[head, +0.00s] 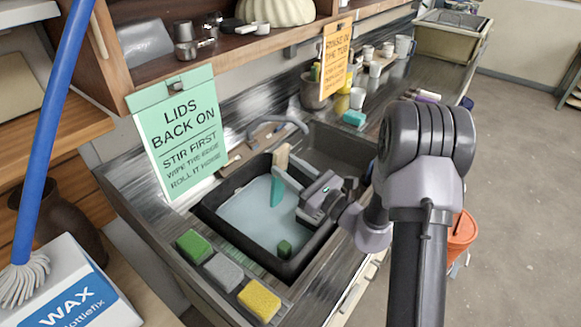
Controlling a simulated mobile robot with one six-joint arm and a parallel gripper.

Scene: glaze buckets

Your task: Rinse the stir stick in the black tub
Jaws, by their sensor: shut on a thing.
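The black tub (211,217) sits in the counter and holds pale bluish water (246,217). My gripper (285,174) reaches in from the right, over the tub's far right part, and is shut on the stir stick (281,157). The stick stands nearly upright, with a pale wooden upper end above the fingers and a teal lower end (277,192) below them. The teal end is over or in the water; I cannot tell how deep. The fingers partly cover the stick's middle.
Green (194,245), grey (223,272) and yellow (259,300) sponges lie along the near edge. A faucet (288,124) and grey sink basin (340,150) are behind. A green sign (178,125) hangs left.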

